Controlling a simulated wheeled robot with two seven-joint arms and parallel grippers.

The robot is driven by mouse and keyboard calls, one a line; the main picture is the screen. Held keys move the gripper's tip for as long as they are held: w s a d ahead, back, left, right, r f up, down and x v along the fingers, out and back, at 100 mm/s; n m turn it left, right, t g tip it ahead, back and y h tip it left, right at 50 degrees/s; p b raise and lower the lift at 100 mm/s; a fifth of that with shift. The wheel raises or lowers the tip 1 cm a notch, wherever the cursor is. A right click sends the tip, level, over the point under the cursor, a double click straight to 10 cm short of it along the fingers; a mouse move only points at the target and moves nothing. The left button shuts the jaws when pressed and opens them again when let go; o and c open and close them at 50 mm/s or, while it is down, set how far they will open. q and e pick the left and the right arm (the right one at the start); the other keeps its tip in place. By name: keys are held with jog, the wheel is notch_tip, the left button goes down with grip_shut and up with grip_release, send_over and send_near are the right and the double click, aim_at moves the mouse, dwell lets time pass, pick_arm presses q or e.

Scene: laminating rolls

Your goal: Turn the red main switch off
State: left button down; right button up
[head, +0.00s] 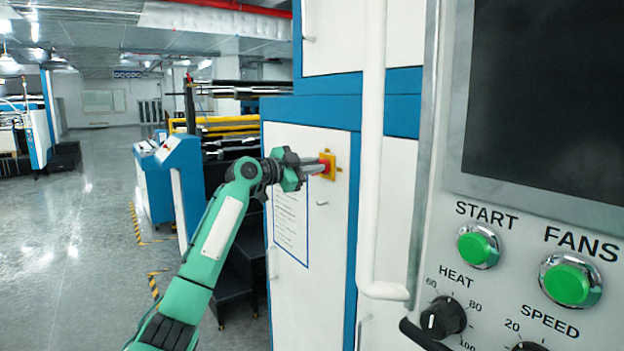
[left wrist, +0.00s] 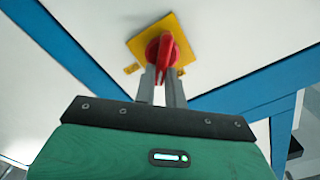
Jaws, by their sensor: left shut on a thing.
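The red main switch (head: 324,166) sits on a yellow square plate (head: 331,161) on the white cabinet door. In the left wrist view the red switch handle (left wrist: 167,58) stands out from its yellow plate (left wrist: 182,32). My left gripper (head: 318,168) reaches the switch from the left. In the left wrist view its two grey fingers (left wrist: 161,77) are shut on the red handle, one on each side. The fingers hide part of the handle in the head view. My right gripper is in neither view.
A white vertical pipe handle (head: 372,150) stands right of the switch. A control panel at the right carries a green START button (head: 478,246), a green FANS button (head: 570,281) and a HEAT knob (head: 443,318). A printed sheet (head: 291,217) hangs below the switch. Open floor (head: 85,240) lies at left.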

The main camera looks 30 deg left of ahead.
pick_arm(q)
jog(key=shift+s+d+f+m+b, duration=0.1)
jog(key=shift+f+m+b, duration=0.15)
jog(key=shift+m+b, duration=0.95)
jog(key=shift+w+d+f+m+b, duration=0.1)
jog(key=shift+f+m+b, duration=0.2)
jog(key=shift+m, duration=1.7)
jog(key=shift+s+d+f+m+b, duration=0.15)
jog(key=shift+m+b, duration=0.65)
jog(key=shift+m, duration=0.8)
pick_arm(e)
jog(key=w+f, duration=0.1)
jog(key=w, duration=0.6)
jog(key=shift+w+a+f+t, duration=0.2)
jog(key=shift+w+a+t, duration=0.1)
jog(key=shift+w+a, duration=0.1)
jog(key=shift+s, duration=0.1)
pick_arm(q)
jog(key=c, duration=1.5)
grip_release()
jog(key=shift+a, duration=0.1)
jog(key=shift+o, duration=0.2)
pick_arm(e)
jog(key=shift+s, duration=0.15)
